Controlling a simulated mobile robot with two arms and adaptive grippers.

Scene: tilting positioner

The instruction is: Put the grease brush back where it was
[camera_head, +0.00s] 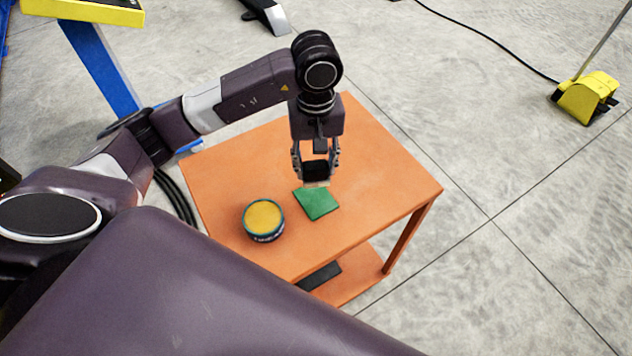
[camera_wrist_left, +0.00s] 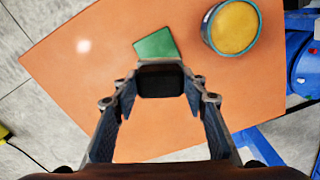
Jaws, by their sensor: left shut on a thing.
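My left gripper (camera_head: 316,168) points down over the orange table and is shut on the grease brush (camera_head: 316,183). The brush shows as a dark block with a pale lower edge in the head view, and as a black block in the left wrist view (camera_wrist_left: 160,82). A green square pad (camera_head: 323,204) lies flat on the table just below and in front of the brush; it also shows in the left wrist view (camera_wrist_left: 154,44). I cannot tell whether the brush touches the pad. My right gripper is not in view.
An open tin of yellow grease (camera_head: 263,216) stands on the orange table (camera_head: 390,180), left of the pad in the head view. The table's right and back parts are clear. A yellow pedal unit (camera_head: 585,97) with a cable stands on the floor at right.

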